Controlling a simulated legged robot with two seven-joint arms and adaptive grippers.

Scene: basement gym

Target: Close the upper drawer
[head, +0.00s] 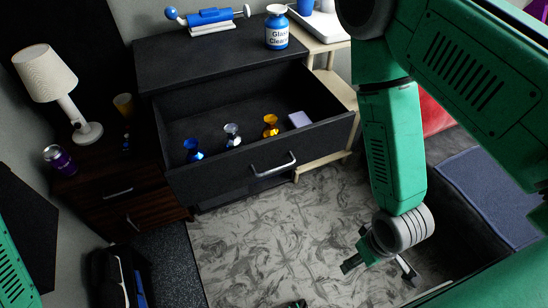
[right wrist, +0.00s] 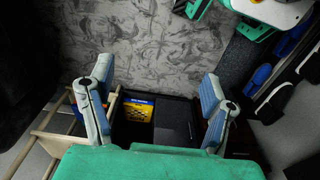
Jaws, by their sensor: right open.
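The upper drawer (head: 215,177) of the black dresser (head: 165,66) is pulled well out in the head view. Its silver handle (head: 273,165) is on the front panel. Inside lie a blue item (head: 192,150), a silver item (head: 232,135), a gold item (head: 270,126) and a pale lavender block (head: 299,119). My right gripper (head: 359,260) hangs over the rug, in front and to the right of the drawer, apart from it. In the right wrist view its two fingers (right wrist: 156,85) are spread with nothing between them.
A glass cleaner bottle (head: 277,28) and a blue device (head: 210,17) stand on the dresser top. A dark nightstand (head: 95,185) with a lamp (head: 55,80) is at left. A light wooden shelf (head: 342,88) is at right.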

